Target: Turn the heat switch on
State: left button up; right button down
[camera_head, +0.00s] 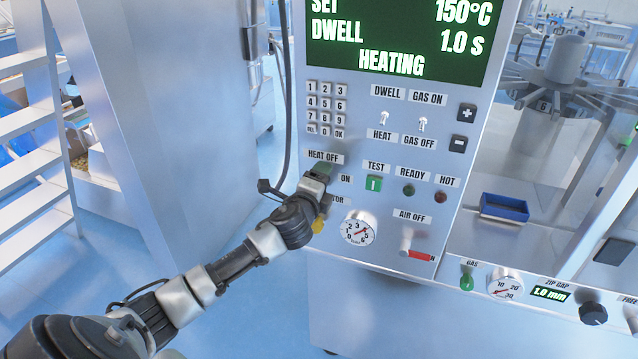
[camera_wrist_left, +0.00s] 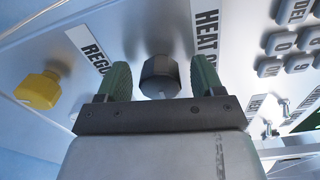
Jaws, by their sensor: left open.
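In the head view my left gripper (camera_head: 320,172) is at the panel, just below the HEAT OFF label (camera_head: 323,156), and hides the switch. An ON label (camera_head: 346,179) shows partly beside it. The display (camera_head: 395,40) reads HEATING, 150°C and dwell 1.0 s. My right gripper is not in view.
A yellow knob (camera_wrist_left: 38,90) is close to the gripper. The panel also has a keypad (camera_head: 326,109), toggle switches (camera_head: 384,120), a green test button (camera_head: 374,183), a dial (camera_head: 358,229) and a red-marked air switch (camera_head: 419,254). A black cable hangs at the panel's left edge.

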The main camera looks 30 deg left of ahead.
pick_arm(q)
jog(key=b+v, duration=0.1)
jog(key=v, duration=0.9)
jog(key=shift+s+b, duration=0.4)
jog(key=shift+d, duration=0.15)
